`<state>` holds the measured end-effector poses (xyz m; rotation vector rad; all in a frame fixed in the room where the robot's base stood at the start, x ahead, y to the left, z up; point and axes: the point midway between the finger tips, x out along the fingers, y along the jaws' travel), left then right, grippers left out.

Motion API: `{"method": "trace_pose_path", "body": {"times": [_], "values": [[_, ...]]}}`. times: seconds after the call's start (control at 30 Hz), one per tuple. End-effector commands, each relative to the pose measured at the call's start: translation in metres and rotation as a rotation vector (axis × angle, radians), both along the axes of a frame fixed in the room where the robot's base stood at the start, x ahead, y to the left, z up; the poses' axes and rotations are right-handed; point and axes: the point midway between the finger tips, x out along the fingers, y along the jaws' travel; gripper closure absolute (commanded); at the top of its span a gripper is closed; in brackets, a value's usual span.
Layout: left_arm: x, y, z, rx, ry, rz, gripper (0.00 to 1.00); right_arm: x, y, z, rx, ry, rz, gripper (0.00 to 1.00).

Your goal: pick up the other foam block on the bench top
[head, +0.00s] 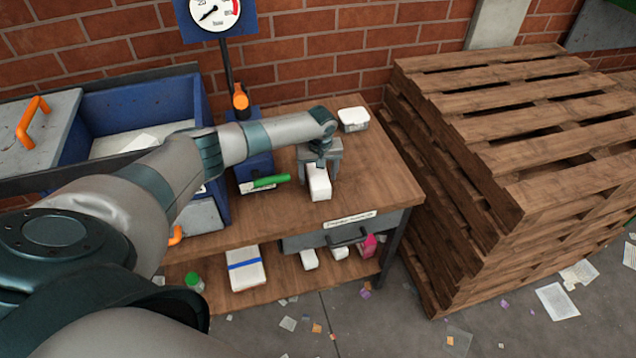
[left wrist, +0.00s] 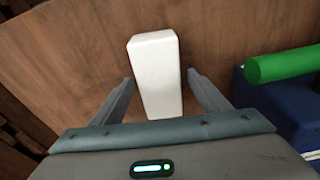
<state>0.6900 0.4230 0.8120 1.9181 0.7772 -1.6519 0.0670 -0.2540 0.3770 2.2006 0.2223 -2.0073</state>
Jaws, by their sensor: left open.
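A white foam block (head: 320,184) lies on the wooden bench top (head: 375,185), near its front edge. My left gripper (head: 319,172) is over the block, pointing down. In the left wrist view the foam block (left wrist: 156,75) lies between the two open fingers of my left gripper (left wrist: 158,88), with a gap visible on each side. The fingers do not appear to touch it. Part of the block is hidden behind the gripper in the head view. My right gripper is not in view.
A blue scale-like stand with a green handle (head: 265,182) is just left of the gripper. White blocks lie on the lower shelf.

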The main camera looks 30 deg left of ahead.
Motion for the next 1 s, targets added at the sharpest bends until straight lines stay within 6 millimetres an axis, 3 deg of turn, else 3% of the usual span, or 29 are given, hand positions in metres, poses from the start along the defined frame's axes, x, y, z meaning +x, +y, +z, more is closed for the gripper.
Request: {"method": "trace_pose_path", "body": {"times": [0.43,0.6,0.63,1.0], "values": [[0.0001,-0.0001,0.0005,0.000,0.000,0.000,0.31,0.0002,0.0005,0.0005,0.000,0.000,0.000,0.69],[0.0001,-0.0002,0.0005,0.000,0.000,0.000,0.72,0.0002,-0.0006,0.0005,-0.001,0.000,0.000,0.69],[0.0000,-0.0001,0.0005,0.000,0.000,0.000,0.75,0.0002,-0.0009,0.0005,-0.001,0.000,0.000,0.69],[0.0001,-0.0002,0.0011,0.000,0.000,0.000,0.75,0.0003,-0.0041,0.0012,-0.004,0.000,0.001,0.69]]}}
